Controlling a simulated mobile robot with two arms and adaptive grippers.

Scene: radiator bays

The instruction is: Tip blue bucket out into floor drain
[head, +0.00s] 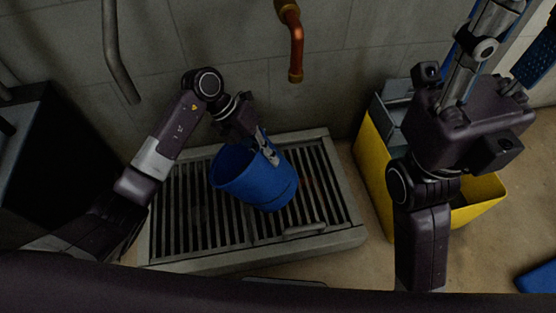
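The blue bucket (262,186) is tilted over the slatted floor drain (180,215), its mouth turned toward the upper left. My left gripper (268,151) is shut on the bucket's upper rim at the wall side. I cannot tell whether the bucket's base touches the slats. The inside is mostly dark and I see no water pouring. My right gripper (468,105) is raised at the right, well apart from the bucket; its fingertips are not clear.
A copper pipe (296,55) with a brass fitting comes down the tiled wall above the drain. A yellow mop bucket (376,175) stands right of the drain, partly behind my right arm. A dark cabinet (50,150) stands at the left. A blue object (538,277) lies at lower right.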

